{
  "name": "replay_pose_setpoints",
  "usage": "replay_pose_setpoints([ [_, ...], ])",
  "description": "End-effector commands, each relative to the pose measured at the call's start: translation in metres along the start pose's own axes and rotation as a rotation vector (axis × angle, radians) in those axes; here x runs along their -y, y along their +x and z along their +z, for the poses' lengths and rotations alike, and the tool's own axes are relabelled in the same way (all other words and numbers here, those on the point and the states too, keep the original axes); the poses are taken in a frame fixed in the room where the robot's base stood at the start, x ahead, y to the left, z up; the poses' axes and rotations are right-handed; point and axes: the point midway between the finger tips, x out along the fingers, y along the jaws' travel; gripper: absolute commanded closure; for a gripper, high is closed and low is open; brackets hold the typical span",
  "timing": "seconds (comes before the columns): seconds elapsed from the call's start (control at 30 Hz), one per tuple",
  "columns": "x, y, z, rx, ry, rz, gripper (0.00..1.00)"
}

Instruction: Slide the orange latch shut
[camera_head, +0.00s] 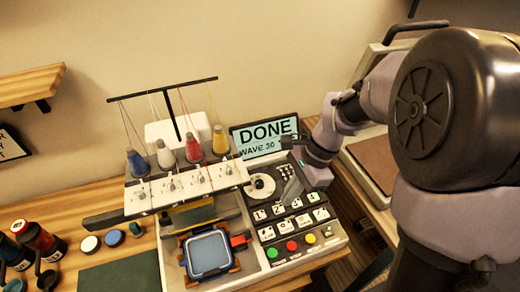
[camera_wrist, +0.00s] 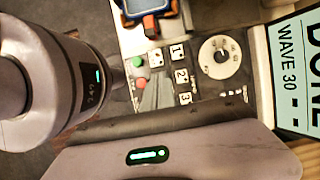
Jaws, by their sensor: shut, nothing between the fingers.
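A blue hoop (camera_head: 208,252) lies in an orange frame (camera_head: 234,268) on the bed of the embroidery machine. I cannot single out the orange latch from the orange parts around the hoop. A small red piece (camera_head: 240,240) sticks out at the frame's right side. Part of the orange frame (camera_wrist: 169,11) also shows at the top of the wrist view, cut off by the edge. My gripper (camera_head: 292,188) is shut and empty. It is above the right side of the machine, near the dial and keys, to the right of the hoop and apart from it.
The control panel has a dial (camera_head: 261,187), several keys and coloured buttons (camera_head: 291,245). A screen (camera_head: 264,137) behind it reads "DONE, WAVE 30". Thread cones (camera_head: 193,147) stand on the machine's head above the hoop. Bottles (camera_head: 37,238) and a green mat (camera_head: 120,272) lie left.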

Motion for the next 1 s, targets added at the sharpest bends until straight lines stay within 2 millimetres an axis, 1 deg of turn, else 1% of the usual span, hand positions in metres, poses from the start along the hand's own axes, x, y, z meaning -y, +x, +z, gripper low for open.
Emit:
replay_pose_setpoints([
  [0.33, 0.001, 0.004, -0.001, 0.006, 0.012, 0.006, 1.00],
  [0.4, 0.001, 0.009, -0.002, 0.006, 0.011, 0.007, 1.00],
  [0.47, 0.000, 0.018, -0.002, 0.006, 0.010, 0.008, 1.00],
  [0.7, -0.001, 0.071, -0.003, 0.006, 0.010, 0.009, 1.00],
  [0.87, -0.001, 0.106, -0.002, 0.006, 0.010, 0.008, 1.00],
  [0.9, 0.000, 0.111, 0.001, 0.005, 0.008, 0.008, 1.00],
  [1.0, 0.000, 0.114, 0.018, 0.005, 0.006, 0.006, 1.00],
])
